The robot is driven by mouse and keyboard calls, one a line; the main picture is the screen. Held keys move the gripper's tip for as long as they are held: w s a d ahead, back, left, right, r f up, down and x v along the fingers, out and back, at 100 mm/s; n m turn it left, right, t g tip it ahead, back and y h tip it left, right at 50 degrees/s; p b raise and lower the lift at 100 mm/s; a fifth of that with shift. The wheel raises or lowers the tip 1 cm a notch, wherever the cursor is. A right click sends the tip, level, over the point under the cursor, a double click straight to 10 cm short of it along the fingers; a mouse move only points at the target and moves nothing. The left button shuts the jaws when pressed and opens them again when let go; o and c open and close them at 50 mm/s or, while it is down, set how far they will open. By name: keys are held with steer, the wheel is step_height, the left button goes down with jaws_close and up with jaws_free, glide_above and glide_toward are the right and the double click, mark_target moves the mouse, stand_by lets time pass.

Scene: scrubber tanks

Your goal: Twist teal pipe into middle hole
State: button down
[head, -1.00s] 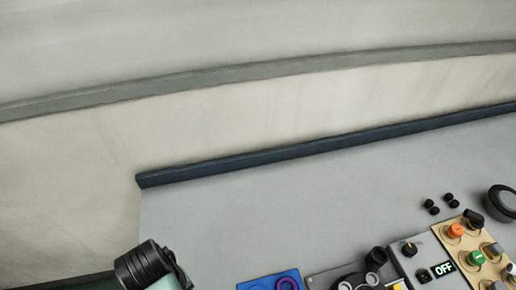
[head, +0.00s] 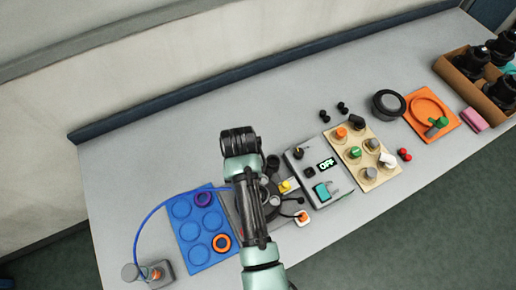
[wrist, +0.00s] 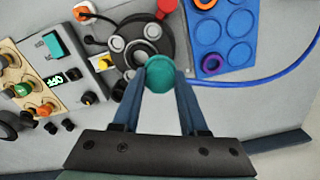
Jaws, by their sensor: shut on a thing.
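The teal pipe (wrist: 160,71) shows end-on as a round top in the wrist view. My gripper (wrist: 160,82) is shut on it, with one blue finger on each side. The pipe is over or beside the edge of a black round fixture (wrist: 151,46) on a grey plate, which has several grey round parts and a red piece (wrist: 153,30). The pipe's lower end and the middle hole cannot be made out. In the head view my arm covers much of the black fixture (head: 243,213), and my gripper and the pipe are hidden.
A blue tray (head: 190,250) with round recesses and a blue cable (head: 137,235) lie left of the fixture. A grey box with an OFF display (head: 326,164) and a tan knob board (head: 351,168) stand to the right. The table's back left is clear.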

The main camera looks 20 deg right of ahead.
steer(key=d+r+m+p, duration=0.2)
steer(key=d+p, duration=0.1)
steer(key=d, duration=0.1)
steer(key=shift+f+b, duration=2.7)
steer(key=shift+f, duration=0.05)
steer(key=shift+f+b, duration=0.3)
steer(key=shift+f, duration=0.6)
steer(key=shift+f, duration=0.2)
steer(key=shift+f, duration=0.35)
stand_by(0.3)
